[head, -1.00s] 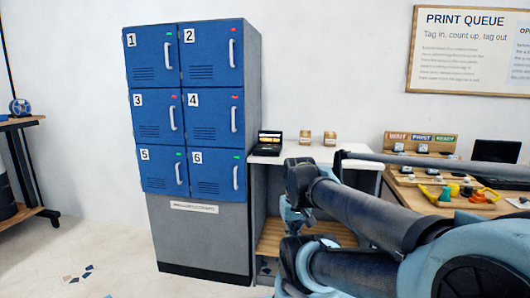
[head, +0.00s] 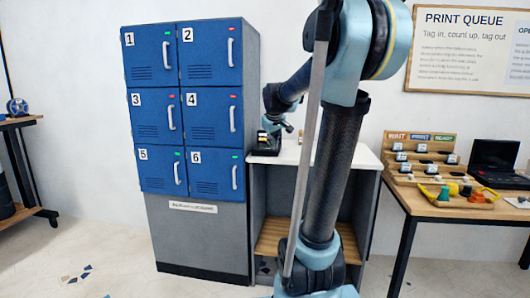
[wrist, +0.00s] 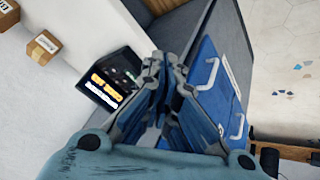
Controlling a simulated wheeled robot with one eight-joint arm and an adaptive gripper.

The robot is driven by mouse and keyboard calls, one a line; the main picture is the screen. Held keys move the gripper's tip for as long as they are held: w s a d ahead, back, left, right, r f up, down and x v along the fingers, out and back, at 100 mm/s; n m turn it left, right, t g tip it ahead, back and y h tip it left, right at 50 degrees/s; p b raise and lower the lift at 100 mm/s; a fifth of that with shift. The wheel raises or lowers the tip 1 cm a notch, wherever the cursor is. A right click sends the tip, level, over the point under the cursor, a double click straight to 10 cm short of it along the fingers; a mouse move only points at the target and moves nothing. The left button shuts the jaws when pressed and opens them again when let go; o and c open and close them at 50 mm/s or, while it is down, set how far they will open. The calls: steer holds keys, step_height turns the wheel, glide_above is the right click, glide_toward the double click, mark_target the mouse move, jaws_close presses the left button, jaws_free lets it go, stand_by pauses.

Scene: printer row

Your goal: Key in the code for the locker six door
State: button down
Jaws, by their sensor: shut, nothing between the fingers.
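The locker six door (head: 215,178) is the blue door at the bottom right of the cabinet. It looks closed, and its small light is green. A black keypad unit (head: 265,146) stands on the white counter beside the lockers. In the wrist view the keypad unit (wrist: 108,78) shows a lit screen with yellow and white text, too small to read, and small keys partly beside my fingers. My gripper (wrist: 160,65) is shut and empty. It is close to the keypad unit; I cannot tell whether it touches. In the head view my arm partly hides the unit.
The blue locker cabinet (head: 252,100) stands directly left of the white counter (head: 345,153). Small cardboard boxes (wrist: 42,46) sit on the counter. A wooden table (head: 425,205) at right holds a tag rack (head: 420,160) and a laptop (head: 497,160). The floor in front is mostly clear.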

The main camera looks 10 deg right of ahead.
steer(key=w+r+n+t, duration=0.1)
steer(key=w+r, duration=0.1)
steer(key=w, duration=0.8)
steer(key=w+a+r+n+t, duration=0.1)
steer(key=w+r, duration=0.1)
steer(key=w, duration=0.7)
steer(key=shift+w+a+r+n, duration=0.15)
steer(key=shift+w+r+n, duration=0.15)
steer(key=shift+w+r, duration=0.1)
steer(key=shift+f, duration=0.15)
steer(key=shift+f, duration=4.3)
steer(key=shift+f, duration=0.75)
steer(key=shift+s+r, duration=0.1)
steer(key=shift+r, duration=0.7)
steer(key=shift+r, duration=2.55)
